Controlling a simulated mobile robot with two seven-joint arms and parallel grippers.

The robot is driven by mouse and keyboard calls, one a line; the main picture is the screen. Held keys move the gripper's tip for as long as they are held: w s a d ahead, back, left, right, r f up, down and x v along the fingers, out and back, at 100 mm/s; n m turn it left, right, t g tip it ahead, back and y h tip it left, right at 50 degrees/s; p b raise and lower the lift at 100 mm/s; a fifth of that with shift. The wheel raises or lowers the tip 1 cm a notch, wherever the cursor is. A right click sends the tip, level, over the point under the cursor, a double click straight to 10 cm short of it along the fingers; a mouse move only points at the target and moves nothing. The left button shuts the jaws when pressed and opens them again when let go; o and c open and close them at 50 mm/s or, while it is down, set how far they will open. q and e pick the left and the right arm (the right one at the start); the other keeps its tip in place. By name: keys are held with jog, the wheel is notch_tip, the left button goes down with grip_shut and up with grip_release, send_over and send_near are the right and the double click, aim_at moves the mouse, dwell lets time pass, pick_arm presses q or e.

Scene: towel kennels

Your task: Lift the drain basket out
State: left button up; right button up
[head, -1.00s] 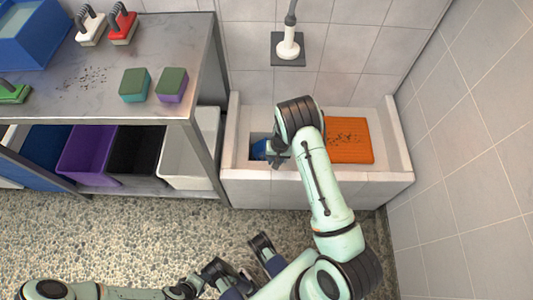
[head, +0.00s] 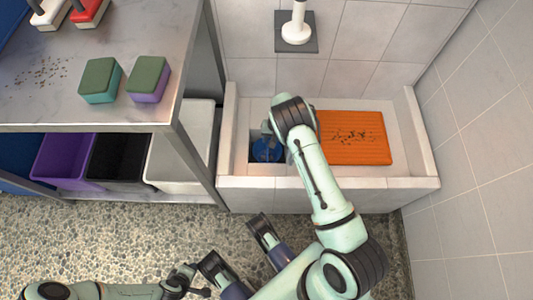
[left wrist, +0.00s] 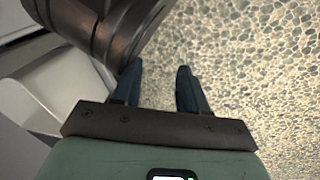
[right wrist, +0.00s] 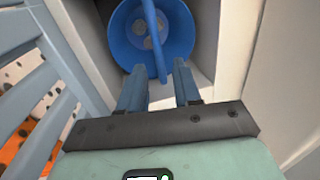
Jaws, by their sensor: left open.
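The blue drain basket (head: 266,151) sits in a square recess at the left end of the pale tiled basin. The right wrist view shows it as a round blue bowl (right wrist: 182,40) with several pale round spots in its bottom and a thin blue handle (right wrist: 154,40) across it. My right gripper (right wrist: 158,72) is over the recess with its fingers apart. The handle's near end appears between the fingertips; I cannot tell whether they touch it. My left gripper (left wrist: 160,72) is open and empty over the pebbled floor, away from the basin.
An orange slatted mat (head: 353,138) with dark specks lies in the basin's right part. The basin's front wall (head: 350,193) is low. A steel table (head: 40,110) with sponges and brushes stands left, bins beneath it. A tiled wall closes the right side.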

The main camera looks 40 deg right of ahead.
aim_at(267, 147)
jog(key=f+b, duration=0.1)
jog(key=f, duration=0.1)
jog(key=a+f, duration=0.1)
jog(key=f, duration=0.2)
jog(key=shift+s+a+f+b, duration=0.15)
jog(key=shift+a+f+b, duration=0.05)
jog(key=shift+f+b, duration=0.15)
jog(key=shift+f, duration=0.15)
pick_arm(q)
jog(key=shift+g, duration=0.7)
jog(key=s+f, duration=0.3)
jog(key=shift+s+a, duration=0.25)
jog(key=shift+s, duration=0.1)
pick_arm(e)
grip_shut()
